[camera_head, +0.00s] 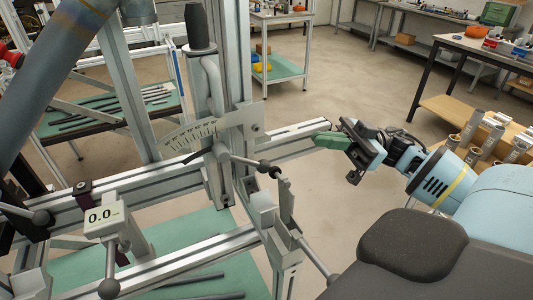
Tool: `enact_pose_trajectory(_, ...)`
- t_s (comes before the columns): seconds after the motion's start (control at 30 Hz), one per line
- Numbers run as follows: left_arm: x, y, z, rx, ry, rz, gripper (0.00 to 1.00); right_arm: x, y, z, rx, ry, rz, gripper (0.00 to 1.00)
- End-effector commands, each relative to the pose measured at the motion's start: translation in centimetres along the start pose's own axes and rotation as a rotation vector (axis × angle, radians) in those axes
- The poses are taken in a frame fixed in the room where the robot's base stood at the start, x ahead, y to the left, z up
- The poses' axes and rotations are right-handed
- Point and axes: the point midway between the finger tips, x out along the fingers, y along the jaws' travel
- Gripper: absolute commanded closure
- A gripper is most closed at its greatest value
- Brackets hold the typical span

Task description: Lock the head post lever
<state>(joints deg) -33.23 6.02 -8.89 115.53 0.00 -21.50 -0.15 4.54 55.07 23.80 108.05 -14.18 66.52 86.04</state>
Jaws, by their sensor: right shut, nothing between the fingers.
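A grey upright post with a black-gripped handle (200,30) and a curved angle scale (190,136) stands left of centre. Beside the post, below the scale, a short metal lever (243,160) with dark ball ends points right and slightly down; I cannot tell its lock state from this view. My right gripper (331,141) is shut and empty, right of the lever and clearly apart from it, near the end of a horizontal aluminium rail (290,136). My left gripper is out of view.
A clamp with a lever (286,240) stands in front of the post. A wooden bench with metal parts (460,115) is at the right. Open floor (340,85) lies behind.

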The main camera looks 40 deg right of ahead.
Motion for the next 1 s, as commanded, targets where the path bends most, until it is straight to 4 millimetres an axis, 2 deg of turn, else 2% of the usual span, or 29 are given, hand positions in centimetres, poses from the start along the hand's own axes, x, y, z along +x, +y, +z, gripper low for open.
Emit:
enact_pose_trajectory(0.13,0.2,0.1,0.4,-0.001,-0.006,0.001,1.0,0.2,-0.5,-1.2,0.012,-0.028,-0.076,1.0)
enact_pose_trajectory(0.33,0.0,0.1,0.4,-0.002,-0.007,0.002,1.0,0.4,-0.6,-1.3,0.015,-0.029,-0.083,1.0)
enact_pose_trajectory(0.47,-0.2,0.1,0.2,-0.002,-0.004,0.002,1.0,1.4,-0.7,-1.4,0.014,-0.026,-0.084,1.0)
enact_pose_trajectory(0.97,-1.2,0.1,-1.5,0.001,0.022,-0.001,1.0,10.2,-1.4,-1.4,0.008,-0.023,-0.084,1.0)
enact_pose_trajectory(1.0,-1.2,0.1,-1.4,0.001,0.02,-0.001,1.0,10.6,-1.4,-0.9,0.012,-0.022,-0.081,1.0)
